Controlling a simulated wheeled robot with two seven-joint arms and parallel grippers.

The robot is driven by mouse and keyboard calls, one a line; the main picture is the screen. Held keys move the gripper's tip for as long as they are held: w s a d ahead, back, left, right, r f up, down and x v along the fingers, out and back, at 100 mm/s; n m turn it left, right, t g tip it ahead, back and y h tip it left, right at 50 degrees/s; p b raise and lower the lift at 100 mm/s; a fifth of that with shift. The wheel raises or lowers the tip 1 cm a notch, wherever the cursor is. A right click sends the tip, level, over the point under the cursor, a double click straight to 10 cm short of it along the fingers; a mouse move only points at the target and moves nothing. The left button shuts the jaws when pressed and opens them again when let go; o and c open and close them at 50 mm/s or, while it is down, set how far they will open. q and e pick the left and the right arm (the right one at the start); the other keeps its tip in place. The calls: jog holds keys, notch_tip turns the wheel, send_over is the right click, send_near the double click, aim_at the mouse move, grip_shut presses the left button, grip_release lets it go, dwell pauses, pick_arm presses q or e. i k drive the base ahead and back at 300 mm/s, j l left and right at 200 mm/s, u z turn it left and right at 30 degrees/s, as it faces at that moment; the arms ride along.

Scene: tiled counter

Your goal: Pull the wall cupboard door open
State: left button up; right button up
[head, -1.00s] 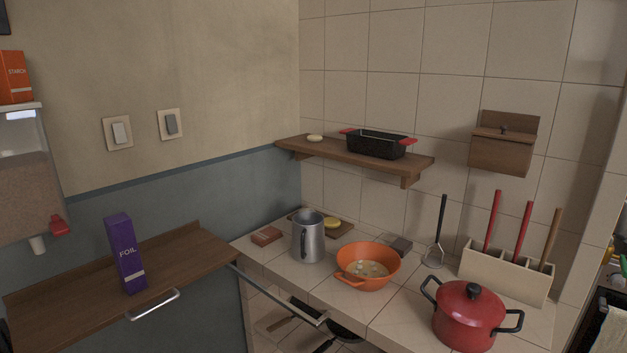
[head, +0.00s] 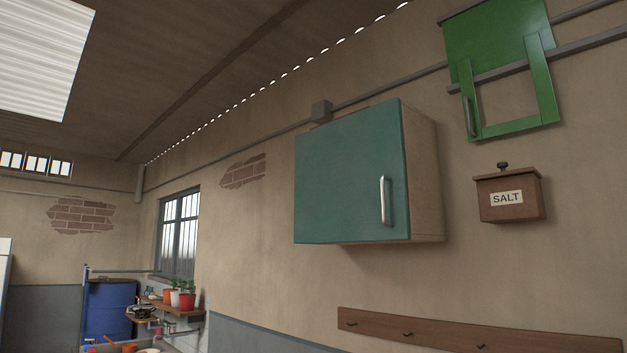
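The wall cupboard (head: 424,180) hangs on the beige wall right of the middle of the head view. Its teal door (head: 343,175) faces left toward me and looks shut. An upright silver bar handle (head: 385,201) sits near the door's right edge. The cupboard's inside is hidden. Neither of my grippers is in the picture.
A wooden salt box (head: 508,196) and a green frame with a flap (head: 502,70) are on the wall to the right. A hook rail (head: 450,332) runs below. A window (head: 178,232), a blue barrel (head: 108,310) and potted plants (head: 186,296) stand far left.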

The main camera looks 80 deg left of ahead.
aim_at(350, 182)
jog(key=u, duration=2.5)
